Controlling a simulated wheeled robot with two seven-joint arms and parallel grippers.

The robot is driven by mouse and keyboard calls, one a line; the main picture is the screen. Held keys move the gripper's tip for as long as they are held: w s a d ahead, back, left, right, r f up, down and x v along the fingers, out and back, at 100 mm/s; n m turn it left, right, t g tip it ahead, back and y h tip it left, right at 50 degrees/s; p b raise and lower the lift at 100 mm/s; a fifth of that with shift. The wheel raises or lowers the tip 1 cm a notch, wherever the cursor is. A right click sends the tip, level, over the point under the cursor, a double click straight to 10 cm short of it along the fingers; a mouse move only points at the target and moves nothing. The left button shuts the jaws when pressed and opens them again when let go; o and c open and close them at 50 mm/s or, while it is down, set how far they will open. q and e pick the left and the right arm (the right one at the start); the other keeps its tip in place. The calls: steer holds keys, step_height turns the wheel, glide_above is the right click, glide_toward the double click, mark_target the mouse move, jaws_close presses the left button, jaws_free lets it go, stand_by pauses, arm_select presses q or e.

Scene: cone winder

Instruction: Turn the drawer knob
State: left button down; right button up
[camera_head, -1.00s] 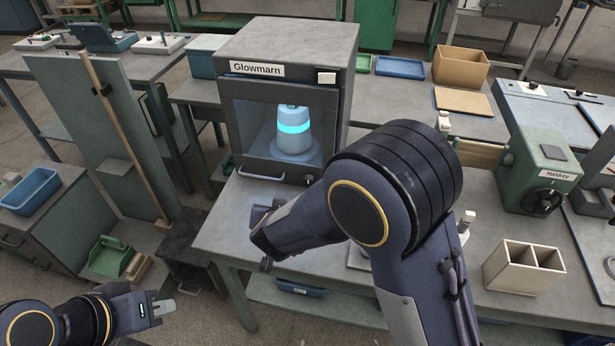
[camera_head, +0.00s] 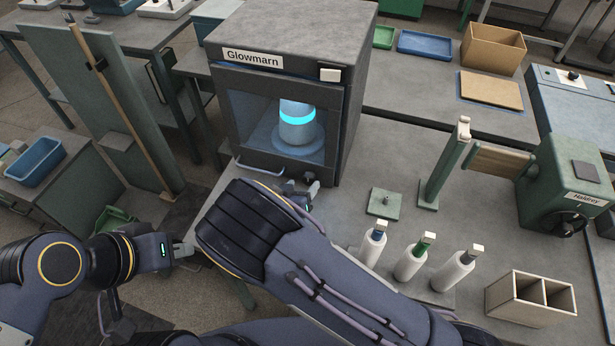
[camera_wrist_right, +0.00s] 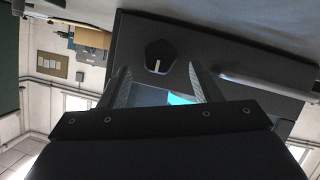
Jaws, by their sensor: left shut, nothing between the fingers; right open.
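The knob (camera_wrist_right: 158,58) is dark and many-sided with a pale pointer line. It sits on a dark front panel in the right wrist view, close to a pale bar handle (camera_wrist_right: 268,82). In the head view I cannot make the knob out behind my right gripper (camera_head: 302,192), which is at the lower right front of the Glowmarn cabinet (camera_head: 343,115). My right gripper is open, with its fingers to either side of the knob in the wrist view. I cannot tell whether they touch it. My left gripper (camera_head: 184,249) is shut and empty, left of the bench edge.
The cabinet's bar handle (camera_head: 258,175) is left of my right gripper. Several white cones, among them one with a green top (camera_head: 414,257), stand near my right forearm. A divided wooden box (camera_head: 530,300) and the green Haldrey machine (camera_head: 570,178) are at the right.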

mark_target(307, 181)
steer(key=shift+x, duration=1.85)
steer(key=shift+f, duration=0.1)
steer(key=c, duration=1)
